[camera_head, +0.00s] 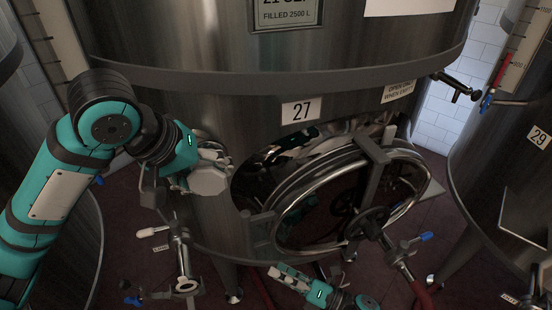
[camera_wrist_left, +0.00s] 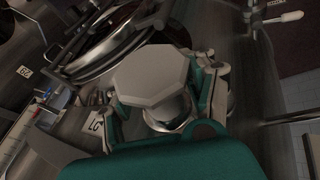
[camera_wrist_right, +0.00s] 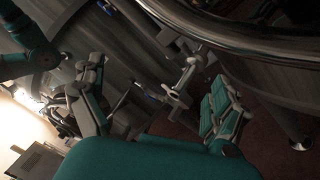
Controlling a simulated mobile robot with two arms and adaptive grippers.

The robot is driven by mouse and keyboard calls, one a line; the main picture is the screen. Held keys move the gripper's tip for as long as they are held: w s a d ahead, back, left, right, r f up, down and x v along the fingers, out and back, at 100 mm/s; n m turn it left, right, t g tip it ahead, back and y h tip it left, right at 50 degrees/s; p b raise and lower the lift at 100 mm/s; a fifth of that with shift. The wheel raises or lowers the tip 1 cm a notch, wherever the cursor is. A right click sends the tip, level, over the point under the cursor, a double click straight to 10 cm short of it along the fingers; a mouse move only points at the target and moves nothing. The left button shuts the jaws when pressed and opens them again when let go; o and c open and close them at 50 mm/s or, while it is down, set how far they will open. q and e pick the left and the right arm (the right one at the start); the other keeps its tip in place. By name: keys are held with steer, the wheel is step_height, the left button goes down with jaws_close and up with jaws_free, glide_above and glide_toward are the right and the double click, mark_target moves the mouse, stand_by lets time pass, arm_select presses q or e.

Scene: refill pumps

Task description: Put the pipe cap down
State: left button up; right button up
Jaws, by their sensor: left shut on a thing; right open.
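The pipe cap (camera_head: 210,180) is a pale metal octagonal piece. My left gripper (camera_head: 190,163) is shut on it and holds it in front of the tank, left of the round hatch. In the left wrist view the cap's flat octagonal face (camera_wrist_left: 152,76) shows between the fingers of my left gripper (camera_wrist_left: 160,105), with a shiny round collar below it. My right gripper (camera_wrist_right: 155,110) is open and empty in the right wrist view, with a pipe valve (camera_wrist_right: 180,82) beyond its fingers.
Tank 27 (camera_head: 200,110) fills the middle, with an open round hatch door (camera_head: 350,200) and handwheel. A pipe with a white-handled valve (camera_head: 182,255) stands below the cap. A blue-handled valve (camera_head: 405,245) is at the right. Tank 29 (camera_head: 490,190) stands far right. Dark red floor shows between.

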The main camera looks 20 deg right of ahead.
steer(key=s+a+r+n+g+y, duration=0.35)
steer(key=r+n+g, duration=0.3)
steer(key=n, duration=0.45)
steer(key=s+d+r+n+t+h, duration=0.1)
steer(key=d+r+n+t, duration=0.25)
steer(key=d+r, duration=0.45)
steer(key=d+r+n+t+h, duration=0.25)
steer(key=d+r+n, duration=0.35)
steer(key=d, duration=0.5)
steer(key=m+g+y, duration=0.2)
steer(key=g+y, duration=0.1)
steer(key=g, duration=0.6)
glide_toward(202, 164)
steer(key=shift+t, duration=0.25)
steer(key=x, duration=0.8)
steer(key=shift+a+f, duration=0.15)
steer(key=shift+f, duration=0.05)
arm_select(q)
steer(key=shift+c, duration=0.2)
arm_select(e)
steer(key=shift+n+x, duration=0.25)
steer(key=shift+x, duration=0.55)
